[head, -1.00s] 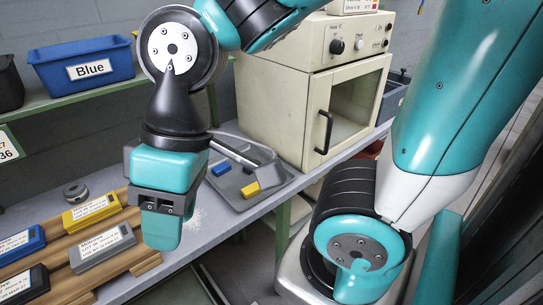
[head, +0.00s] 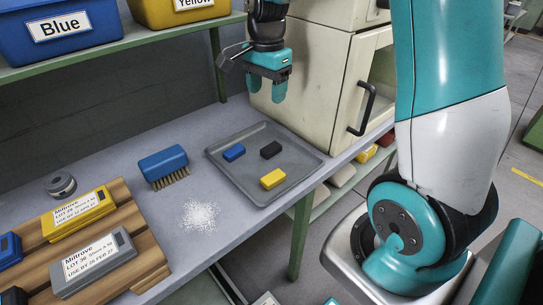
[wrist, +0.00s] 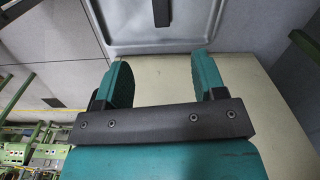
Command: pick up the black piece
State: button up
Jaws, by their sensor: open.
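The black piece (head: 271,150) is a small dark block lying on the grey tray (head: 243,177). A blue block (head: 234,152) lies to its left and a yellow block (head: 273,179) below it on the same tray. My gripper (head: 266,92) is open and empty, raised above the far side of the tray in front of the cream oven, fingers pointing down. In the wrist view the open gripper (wrist: 162,75) shows with the tray (wrist: 190,40) beyond it. A dark piece (wrist: 161,13), apparently the black one, is cut by the top edge there.
The cream oven (head: 337,95) stands close behind my gripper. A blue brush (head: 163,162) and white powder (head: 201,216) lie left of the tray. A wooden pallet (head: 145,262) with labelled packs is at lower left. Blue and yellow bins stand on the shelf.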

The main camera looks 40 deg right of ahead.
notch_tip(320, 180, down, 3)
jog(key=d+m, duration=0.1)
send_over(271, 147)
jog(key=f, duration=0.9)
jog(key=shift+a+f, duration=0.15)
jog(key=shift+a, duration=0.05)
notch_tip(271, 147, down, 6)
jog(key=shift+d+r, duration=0.15)
jog(key=c, duration=1)
